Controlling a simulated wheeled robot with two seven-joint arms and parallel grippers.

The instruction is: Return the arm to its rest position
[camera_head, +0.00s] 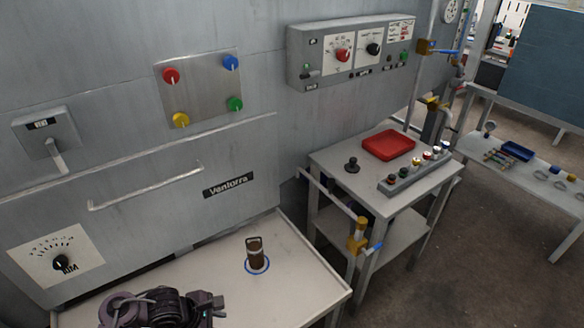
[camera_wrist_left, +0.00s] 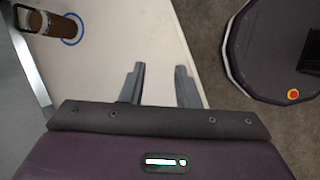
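My left arm (camera_head: 160,306) is at the bottom edge of the head view, over the near part of the pale table. My left gripper (camera_head: 217,306) points to the right there. In the left wrist view its two fingers (camera_wrist_left: 160,85) are apart with nothing between them. A brown cylinder (camera_head: 255,255) with a dark handle stands upright inside a blue ring (camera_head: 258,269) on the table (camera_head: 310,277). It also shows at the top left of the left wrist view (camera_wrist_left: 42,30), apart from the fingers. My right gripper is in neither view.
A grey machine wall (camera_head: 130,120) with knobs and a long handle (camera_head: 145,188) rises behind the table. To the right stands a cart (camera_head: 325,158) with a red tray (camera_head: 388,144) and a button strip (camera_head: 415,172). The table right of the cylinder is bare.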

